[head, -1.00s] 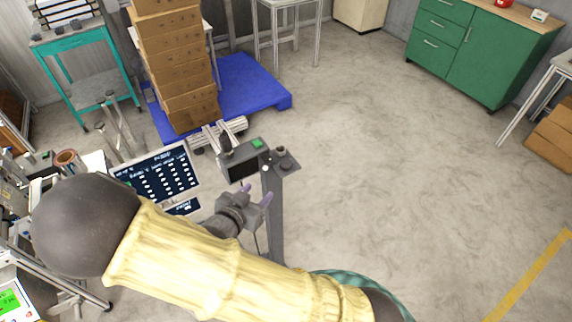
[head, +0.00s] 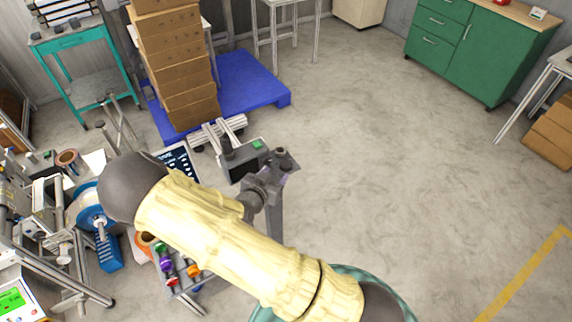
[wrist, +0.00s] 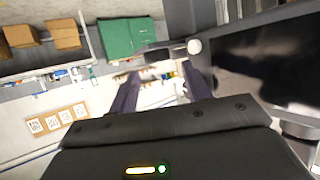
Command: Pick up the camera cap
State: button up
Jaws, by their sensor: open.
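A small dark round piece (head: 282,152), which may be the camera cap, sits at the top of a grey post (head: 275,218) beside a small boxy device. My gripper (head: 284,170) is at the top of that post, close to this piece and partly covering it. In the wrist view my gripper (wrist: 163,84) has its two dark purple fingers apart, with nothing visible held between them. A small dark object (wrist: 157,55) shows just beyond the fingertips; I cannot tell for sure that it is the cap.
The boxy device (head: 240,161) with a green patch stands just left of the post; a dark screen (wrist: 265,65) fills the right of the wrist view. Stacked cartons (head: 178,66) stand on a blue pallet (head: 250,80). Reels and machinery crowd the left. Floor at right is clear.

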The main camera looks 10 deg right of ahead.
aim_at(284, 167)
jog(key=shift+d, duration=0.25)
jog(key=p+x, duration=0.3)
jog(key=x, duration=0.1)
jog(key=shift+w+d+r, duration=0.1)
jog(key=shift+d+r, duration=0.15)
jog(key=shift+w+d+f, duration=0.15)
jog(key=shift+w+f, duration=0.15)
jog(key=shift+w, duration=0.05)
jog(key=shift+c, duration=0.2)
jog(key=c, duration=0.7)
